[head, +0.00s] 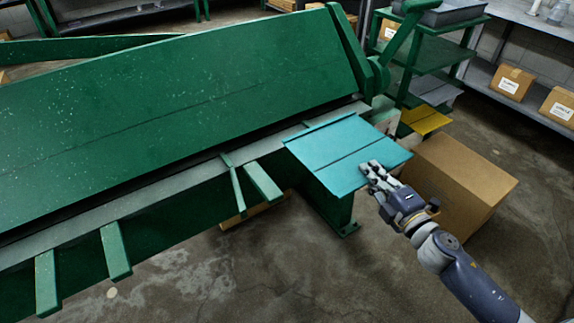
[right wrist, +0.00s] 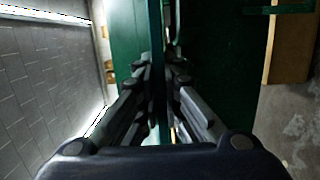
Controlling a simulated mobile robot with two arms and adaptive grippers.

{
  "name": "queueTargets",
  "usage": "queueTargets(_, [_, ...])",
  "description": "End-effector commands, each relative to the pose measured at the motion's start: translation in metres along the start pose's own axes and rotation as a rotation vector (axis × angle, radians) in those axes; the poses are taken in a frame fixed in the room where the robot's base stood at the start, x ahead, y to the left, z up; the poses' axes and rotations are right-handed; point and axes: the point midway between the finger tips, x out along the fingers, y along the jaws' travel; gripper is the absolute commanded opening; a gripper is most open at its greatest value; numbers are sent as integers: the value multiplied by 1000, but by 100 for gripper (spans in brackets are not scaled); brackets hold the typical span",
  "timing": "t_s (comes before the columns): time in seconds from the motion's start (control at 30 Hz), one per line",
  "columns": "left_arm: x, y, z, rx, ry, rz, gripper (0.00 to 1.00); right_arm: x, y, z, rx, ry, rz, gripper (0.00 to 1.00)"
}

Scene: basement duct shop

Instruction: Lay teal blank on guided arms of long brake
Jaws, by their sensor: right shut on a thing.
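The teal blank (head: 340,150) is a flat sheet with a dark crease line across it, at the right end of the long green brake (head: 190,85). Its far edge is at the brake's front ledge; I cannot tell whether it touches. Green support arms (head: 262,182) stick out from the brake's front, to the left of the blank. My right gripper (head: 370,170) is shut on the blank's near right edge. In the right wrist view its fingers (right wrist: 163,75) close on the thin sheet, seen edge-on. My left gripper is not in view.
A cardboard box (head: 455,180) stands on the floor beside my right arm. A green shelf cart (head: 425,55) with a yellow sheet (head: 425,120) near its foot is behind it. The floor in front of the brake is mostly clear.

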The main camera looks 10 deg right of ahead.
Motion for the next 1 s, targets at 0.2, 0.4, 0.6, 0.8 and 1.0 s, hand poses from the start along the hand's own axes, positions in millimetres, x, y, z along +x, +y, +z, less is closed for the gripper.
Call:
queueTargets(0.2, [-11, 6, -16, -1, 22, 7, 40, 20, 1, -40, 9, 6, 4, 0])
queueTargets(0.4, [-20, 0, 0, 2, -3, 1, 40, 43, -3, -89, 9, 5, 4, 0])
queueTargets(0.6, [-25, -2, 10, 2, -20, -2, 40, 62, -8, -128, 6, 3, 3, 0])
queueTargets(0.8, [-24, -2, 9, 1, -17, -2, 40, 68, -15, -142, 2, 3, 1, 0])
queueTargets(1.0, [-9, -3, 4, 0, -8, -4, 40, 68, -44, -143, 3, 2, 0, 0])
